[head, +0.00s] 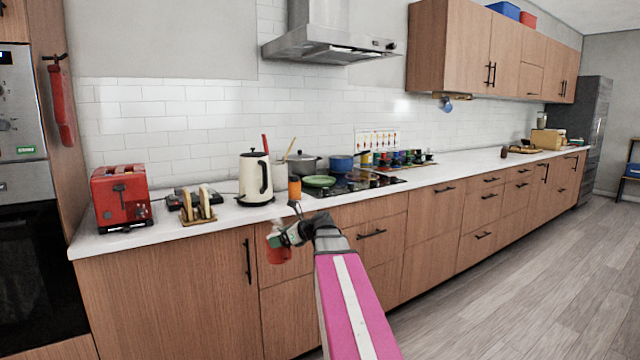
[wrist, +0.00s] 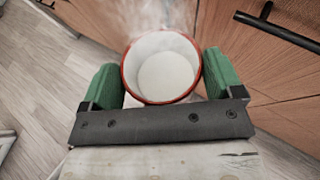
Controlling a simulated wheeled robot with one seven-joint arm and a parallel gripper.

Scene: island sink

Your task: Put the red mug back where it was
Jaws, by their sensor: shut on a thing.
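The red mug (head: 279,253) is in my gripper (head: 281,238), in front of the wooden drawer fronts and below the counter's front edge. In the wrist view the mug (wrist: 163,75) shows its red rim and white inside, with its open mouth facing the camera. The green fingers of my gripper (wrist: 161,85) are shut on it, one on each side. Pale steam shows above the mug. Its handle cannot be made out. A blue mug (head: 446,105) hangs under the wall cabinet's near end, by a small wooden rack (head: 437,96).
The white counter (head: 465,172) holds a red toaster (head: 121,196), a toast rack (head: 197,206), a cream kettle (head: 255,178), an orange-capped jar (head: 294,188) and a green pan (head: 319,181) by the hob. Coloured cups (head: 407,158) stand farther right. The counter beyond them is mostly clear.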

